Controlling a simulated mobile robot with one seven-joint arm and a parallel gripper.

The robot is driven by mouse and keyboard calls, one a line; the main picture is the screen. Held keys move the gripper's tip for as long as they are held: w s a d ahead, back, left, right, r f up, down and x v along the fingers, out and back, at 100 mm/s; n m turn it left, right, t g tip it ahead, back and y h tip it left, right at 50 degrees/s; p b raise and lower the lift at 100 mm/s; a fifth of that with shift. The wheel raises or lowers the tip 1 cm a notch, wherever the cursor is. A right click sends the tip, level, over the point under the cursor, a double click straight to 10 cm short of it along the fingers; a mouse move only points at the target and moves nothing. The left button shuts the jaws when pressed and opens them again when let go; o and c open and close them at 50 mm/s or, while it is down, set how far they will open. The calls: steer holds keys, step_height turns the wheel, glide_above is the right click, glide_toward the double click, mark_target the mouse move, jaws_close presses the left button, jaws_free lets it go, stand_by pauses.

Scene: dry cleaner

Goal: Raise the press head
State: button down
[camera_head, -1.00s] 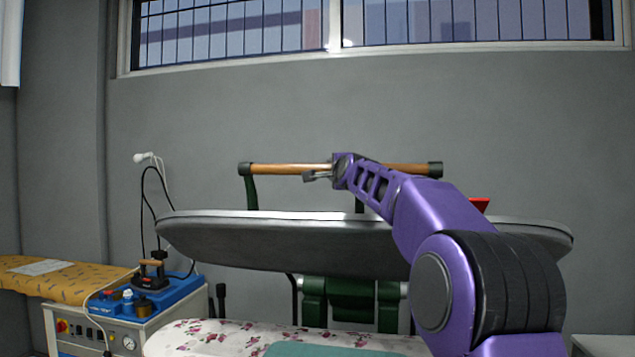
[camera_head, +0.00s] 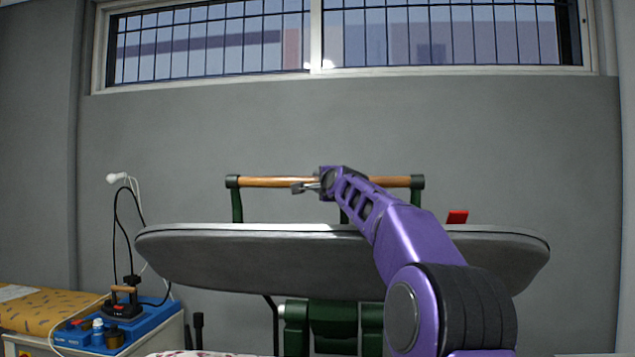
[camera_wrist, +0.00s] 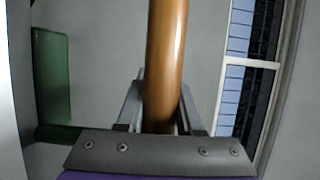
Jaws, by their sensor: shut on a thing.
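The press head (camera_head: 270,262) is a long grey padded slab with a silver rim, raised with its dark underside showing. A wooden handle bar (camera_head: 265,182) with green end brackets runs along above it. My gripper (camera_head: 305,187) is at the middle of the bar. In the wrist view the bar (camera_wrist: 166,60) passes between the two fingers of my gripper (camera_wrist: 160,112), which are shut on it. My purple arm hides part of the bar and of the press head's right half.
A blue iron station (camera_head: 130,325) with an iron (camera_head: 122,305) and cables stands at the lower left. A yellow ironing surface (camera_head: 35,305) lies at the far left. A red part (camera_head: 457,216) shows behind the press head. A grey wall and barred window are behind.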

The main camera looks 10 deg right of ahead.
steer(key=c, duration=0.9)
jaws_free()
steer(key=shift+w+d+f, duration=0.1)
steer(key=shift+w+f, duration=0.15)
steer(key=shift+f, duration=0.4)
steer(key=o, duration=0.3)
steer(key=shift+w+d, duration=0.1)
steer(key=shift+w, duration=0.05)
steer(key=shift+o, duration=0.2)
steer(key=shift+r, duration=0.15)
steer(key=shift+r, duration=0.1)
steer(key=s+b, duration=1)
steer(key=s, duration=0.7)
steer(key=shift+s+f, duration=0.3)
